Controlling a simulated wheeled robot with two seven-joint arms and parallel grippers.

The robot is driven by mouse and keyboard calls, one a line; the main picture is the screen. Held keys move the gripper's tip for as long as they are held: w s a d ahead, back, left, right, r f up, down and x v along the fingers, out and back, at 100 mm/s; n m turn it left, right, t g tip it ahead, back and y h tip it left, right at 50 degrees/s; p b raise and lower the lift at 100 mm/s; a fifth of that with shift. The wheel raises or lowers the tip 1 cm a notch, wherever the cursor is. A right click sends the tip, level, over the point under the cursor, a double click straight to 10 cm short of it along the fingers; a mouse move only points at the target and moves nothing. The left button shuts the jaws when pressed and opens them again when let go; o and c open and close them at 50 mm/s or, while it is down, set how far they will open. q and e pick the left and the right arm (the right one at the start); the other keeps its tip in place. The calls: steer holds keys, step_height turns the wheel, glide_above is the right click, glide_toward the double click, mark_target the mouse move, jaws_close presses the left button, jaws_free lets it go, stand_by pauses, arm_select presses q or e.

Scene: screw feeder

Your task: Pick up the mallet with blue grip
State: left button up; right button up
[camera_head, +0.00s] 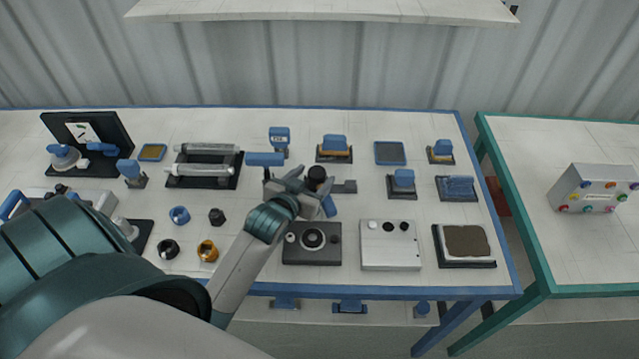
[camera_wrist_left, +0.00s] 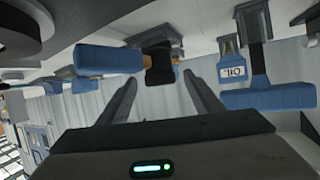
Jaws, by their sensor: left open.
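The mallet with blue grip stands between the fingertips of my left gripper (camera_head: 302,184) in the head view. Its black head (camera_head: 317,174) is uppermost and its blue grip (camera_head: 328,206) slants toward me. In the left wrist view the black head (camera_wrist_left: 158,66) shows between the two spread fingers of the gripper (camera_wrist_left: 160,88), with the blue grip (camera_wrist_left: 108,60) reaching left. The gripper is open. I cannot tell whether a finger touches the mallet. A grey stand (camera_head: 346,186) lies beside it. My right gripper is not in view.
A blue T-shaped tool (camera_head: 264,159) and an oil bottle (camera_head: 280,138) stand close left of the gripper. A dark dial box (camera_head: 312,243) and a white box (camera_head: 390,246) lie in front. Blue-handled stamps (camera_head: 335,144) stand behind. Bare tabletop (camera_head: 365,208) shows to the right.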

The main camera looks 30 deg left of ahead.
mark_target(321, 168)
arm_select(q)
steer(key=shift+w+f, duration=0.15)
steer(key=shift+w, duration=0.15)
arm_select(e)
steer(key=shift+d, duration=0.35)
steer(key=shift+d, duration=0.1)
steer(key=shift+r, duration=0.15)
arm_select(q)
steer(key=shift+w+a+p, duration=0.15)
steer(key=shift+w+p, duration=0.3)
steer(key=shift+w, duration=0.05)
steer(key=p+x, duration=0.1)
steer(key=x, duration=0.2)
steer(key=shift+w+a+p, duration=0.1)
steer(key=shift+w+p, duration=0.2)
steer(key=shift+w+f, duration=0.15)
steer(key=shift+w, duration=0.15)
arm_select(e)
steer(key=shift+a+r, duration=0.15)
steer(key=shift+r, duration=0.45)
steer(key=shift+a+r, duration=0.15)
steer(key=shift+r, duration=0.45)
